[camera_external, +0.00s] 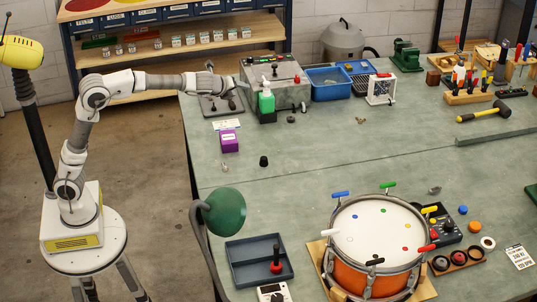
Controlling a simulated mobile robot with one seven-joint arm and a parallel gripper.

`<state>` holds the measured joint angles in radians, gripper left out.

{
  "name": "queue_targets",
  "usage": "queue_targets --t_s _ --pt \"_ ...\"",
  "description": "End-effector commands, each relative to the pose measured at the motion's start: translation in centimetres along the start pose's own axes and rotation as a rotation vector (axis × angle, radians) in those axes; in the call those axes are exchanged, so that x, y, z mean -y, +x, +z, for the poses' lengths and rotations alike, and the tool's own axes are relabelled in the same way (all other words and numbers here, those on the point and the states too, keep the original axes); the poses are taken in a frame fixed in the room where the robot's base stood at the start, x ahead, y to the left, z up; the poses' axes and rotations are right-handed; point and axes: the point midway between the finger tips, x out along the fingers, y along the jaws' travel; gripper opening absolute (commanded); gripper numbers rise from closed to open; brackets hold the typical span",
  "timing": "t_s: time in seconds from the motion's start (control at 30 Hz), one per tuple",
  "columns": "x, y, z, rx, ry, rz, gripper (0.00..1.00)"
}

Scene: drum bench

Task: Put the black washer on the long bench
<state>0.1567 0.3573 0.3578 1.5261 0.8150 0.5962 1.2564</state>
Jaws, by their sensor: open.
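The long bench (330,150) has a grey-green top that fills the middle and right of the view. I cannot pick out the black washer for certain. A small dark, flat round piece (291,119) lies on the bench in front of the grey machine box. My gripper (238,83) is open, at the end of my outstretched arm, above the bench's back left corner by the grey box. Its fingers are small in this view, and I see nothing held in them.
A green bottle (266,102) and the grey machine box (283,84) stand close to my gripper. A purple box (229,141) and a black knob (264,161) are nearer. A drum (374,245), a green lamp (225,212) and a tray (243,270) fill the front. The bench's middle is largely clear.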

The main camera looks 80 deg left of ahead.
Motion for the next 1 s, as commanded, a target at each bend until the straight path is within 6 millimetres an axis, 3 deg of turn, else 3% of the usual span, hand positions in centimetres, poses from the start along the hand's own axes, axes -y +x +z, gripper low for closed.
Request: queue_targets --t_s 0.1,0.4,0.7,1.0 --pt "2.4 3.1 -1.2 0.059 0.233 -0.034 0.59" --pt "6.6 8.2 -4.6 0.176 0.715 -0.095 0.59" --pt "1.3 13.4 -10.8 0.174 0.719 -0.092 0.59" --pt "-0.3 15.5 -12.5 0.175 0.704 -0.095 0.59"
